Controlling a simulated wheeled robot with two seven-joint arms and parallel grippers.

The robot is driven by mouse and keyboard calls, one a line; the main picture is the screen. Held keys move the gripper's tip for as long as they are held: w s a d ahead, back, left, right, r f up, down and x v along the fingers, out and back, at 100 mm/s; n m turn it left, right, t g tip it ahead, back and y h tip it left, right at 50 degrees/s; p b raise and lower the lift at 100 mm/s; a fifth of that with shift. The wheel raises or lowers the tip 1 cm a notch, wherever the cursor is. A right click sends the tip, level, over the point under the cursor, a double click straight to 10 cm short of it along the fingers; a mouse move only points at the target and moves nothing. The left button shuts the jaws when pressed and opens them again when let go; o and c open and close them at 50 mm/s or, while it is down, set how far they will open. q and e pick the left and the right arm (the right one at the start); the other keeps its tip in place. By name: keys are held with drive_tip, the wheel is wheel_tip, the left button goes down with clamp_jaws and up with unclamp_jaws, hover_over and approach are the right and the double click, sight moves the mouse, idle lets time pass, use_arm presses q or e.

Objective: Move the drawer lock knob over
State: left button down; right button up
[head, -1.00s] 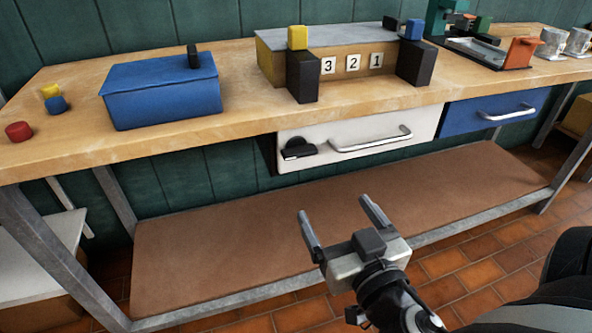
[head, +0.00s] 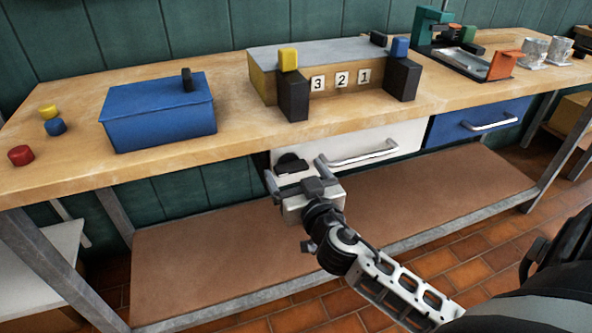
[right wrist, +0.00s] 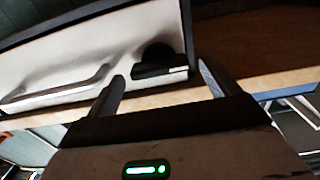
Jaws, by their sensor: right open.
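The drawer lock knob (head: 291,163) is a black half-round piece on a dark base at the left end of the white drawer front (head: 400,138). It also shows in the right wrist view (right wrist: 158,58), on the white front beyond the fingertips. My right gripper (head: 296,168) is open and empty, just in front of the knob. In the right wrist view its two fingers (right wrist: 162,75) point at the drawer front, with the knob between their lines and apart from them. The lower part of the knob is partly hidden in the head view. My left gripper is not in view.
The white drawer's bar handle (head: 362,155) is right of the knob. A blue drawer (head: 455,128) lies further right. The workbench edge (head: 240,147) overhangs above the knob. A brown lower shelf (head: 200,265) lies below. A blue box (head: 160,120) stands on the bench.

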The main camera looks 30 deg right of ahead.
drive_tip(key=shift+w, duration=0.15)
drive_tip(key=c, duration=1)
